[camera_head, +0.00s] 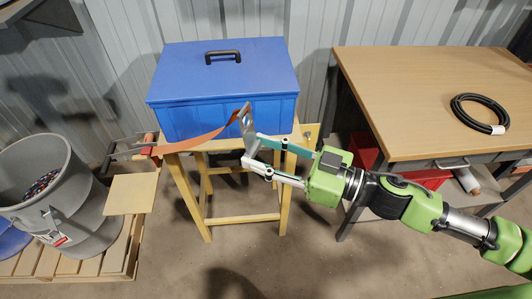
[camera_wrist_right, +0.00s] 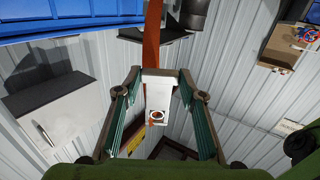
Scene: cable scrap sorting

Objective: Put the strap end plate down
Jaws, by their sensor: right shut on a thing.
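The strap end plate (camera_head: 246,120) is a small grey metal plate on the end of an orange strap (camera_head: 205,138). My right gripper (camera_head: 250,149) is shut on the plate and holds it in the air in front of the blue box. In the right wrist view the plate (camera_wrist_right: 158,92) looks white, with a round hole, and sits between the fingertips. There the strap (camera_wrist_right: 152,38) runs up and away from it. In the head view the strap runs left to a red and metal fitting (camera_head: 150,140) beside the wooden stand. My left gripper is not in view.
A blue lidded box (camera_head: 225,75) with a black handle fills most of the wooden stand's top (camera_head: 183,147). A grey bin (camera_head: 70,200) is at the left, with a pale board (camera_head: 132,194) beside it. A workbench (camera_head: 425,90) with a black cable coil (camera_head: 480,112) is at the right.

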